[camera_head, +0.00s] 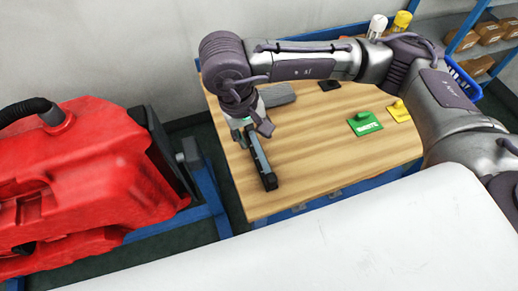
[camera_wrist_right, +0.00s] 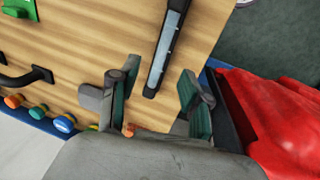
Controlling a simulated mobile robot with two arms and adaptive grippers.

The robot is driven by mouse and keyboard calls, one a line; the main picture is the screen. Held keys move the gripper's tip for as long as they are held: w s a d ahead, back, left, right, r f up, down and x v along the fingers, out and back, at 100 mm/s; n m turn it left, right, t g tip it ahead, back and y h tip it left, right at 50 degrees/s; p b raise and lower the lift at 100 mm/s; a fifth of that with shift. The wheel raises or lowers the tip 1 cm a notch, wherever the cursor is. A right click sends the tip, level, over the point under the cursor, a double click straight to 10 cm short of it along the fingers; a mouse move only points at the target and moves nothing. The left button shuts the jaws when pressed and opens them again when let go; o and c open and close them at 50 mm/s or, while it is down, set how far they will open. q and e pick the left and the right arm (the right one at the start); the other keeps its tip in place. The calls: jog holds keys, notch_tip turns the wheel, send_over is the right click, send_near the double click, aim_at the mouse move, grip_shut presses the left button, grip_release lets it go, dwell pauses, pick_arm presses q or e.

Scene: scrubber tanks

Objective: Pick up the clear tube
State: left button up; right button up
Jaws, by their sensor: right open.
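A long dark bar (camera_head: 262,166) lies on the wooden table near its left edge. In the right wrist view the bar (camera_wrist_right: 167,48) shows a pale, see-through strip along its length; it is the closest match to the clear tube. My right gripper (camera_head: 252,128) points down over the bar's far part and hides some of it. In the wrist view its two fingers (camera_wrist_right: 158,80) are apart, and the bar's near end appears between them. I see no grip on it. My left gripper is in neither view.
A red machine (camera_head: 90,165) stands close to the table's left side. On the wooden table (camera_head: 315,165) are a green plate (camera_head: 364,123), a yellow plate (camera_head: 399,111) and a grey block (camera_head: 277,95). White (camera_head: 377,26) and yellow (camera_head: 402,19) bottles stand behind. The table's middle is clear.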

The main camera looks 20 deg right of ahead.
aim_at(260, 153)
jog(key=shift+d+f, duration=0.15)
jog(key=shift+f, duration=0.5)
jog(key=shift+d+f, duration=0.15)
jog(key=shift+f, duration=0.45)
jog(key=shift+w+f, duration=0.1)
jog(key=shift+f, duration=0.2)
jog(key=shift+f+p, duration=0.2)
jog(key=shift+p, duration=0.15)
jog(key=f, duration=0.1)
jog(key=f+p, duration=0.1)
jog(key=f, duration=0.1)
jog(key=f+p, duration=0.1)
jog(key=shift+s+d+f, duration=0.15)
jog(key=shift+s+d, duration=0.15)
jog(key=shift+d, duration=0.05)
jog(key=shift+f, duration=0.25)
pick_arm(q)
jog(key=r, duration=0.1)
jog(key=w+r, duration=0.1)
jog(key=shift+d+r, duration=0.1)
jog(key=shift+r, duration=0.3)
pick_arm(e)
grip_shut()
